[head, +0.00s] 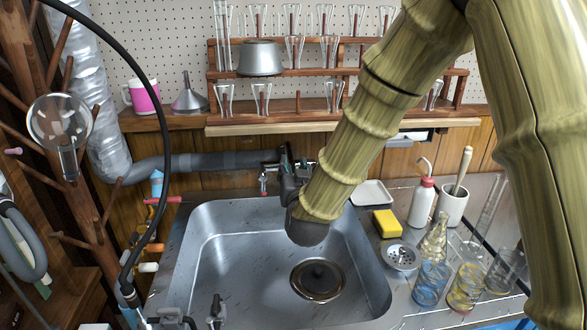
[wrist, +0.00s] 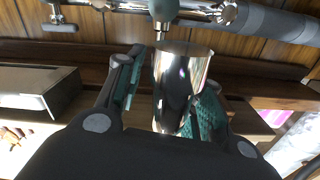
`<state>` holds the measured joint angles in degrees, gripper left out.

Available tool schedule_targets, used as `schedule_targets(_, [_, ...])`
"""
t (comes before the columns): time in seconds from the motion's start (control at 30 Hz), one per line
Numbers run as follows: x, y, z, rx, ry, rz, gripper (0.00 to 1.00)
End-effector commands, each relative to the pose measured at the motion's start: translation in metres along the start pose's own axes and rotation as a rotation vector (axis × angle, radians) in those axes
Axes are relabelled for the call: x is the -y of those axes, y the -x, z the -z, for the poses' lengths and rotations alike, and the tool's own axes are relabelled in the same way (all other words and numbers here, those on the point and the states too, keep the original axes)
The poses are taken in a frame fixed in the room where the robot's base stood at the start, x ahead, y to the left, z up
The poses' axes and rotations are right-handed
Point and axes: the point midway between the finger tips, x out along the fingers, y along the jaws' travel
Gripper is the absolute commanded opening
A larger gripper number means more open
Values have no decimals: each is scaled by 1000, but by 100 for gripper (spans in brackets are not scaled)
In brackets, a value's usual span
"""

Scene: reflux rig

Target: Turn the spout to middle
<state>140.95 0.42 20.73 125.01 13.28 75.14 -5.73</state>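The tap's chrome spout (wrist: 180,85) stands between the two fingers of my gripper (wrist: 168,95) in the wrist view. The left finger, with its teal pad, shows a gap to the metal. The right pad is partly behind the spout, and I cannot tell if it touches. In the head view my gripper (head: 288,165) is at the tap behind the sink (head: 210,235), and my arm hides most of the spout. A tap valve with a red handle (head: 264,182) shows just left of the gripper. The spout's direction over the basin is hidden there.
A grey pipe (head: 205,163) runs along the wall left of the tap. A yellow sponge (head: 387,223), a white wash bottle (head: 421,203) and several glass vessels stand right of the sink. A wooden rack (head: 300,73) with glassware is above. The basin is empty around its drain (head: 318,280).

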Motion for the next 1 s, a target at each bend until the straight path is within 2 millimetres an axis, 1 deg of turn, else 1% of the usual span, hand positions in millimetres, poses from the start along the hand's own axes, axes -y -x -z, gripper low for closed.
schedule_targets(0.23, [1,2,2,-4,0,1,37])
schedule_targets(0.37, [1,13,3,-5,-1,1,37])
schedule_targets(0.47, [1,28,3,-4,-1,2,37])
schedule_targets(0.8, [0,89,1,-2,1,1,37])
schedule_targets(1.0, [0,112,1,-2,0,1,37])
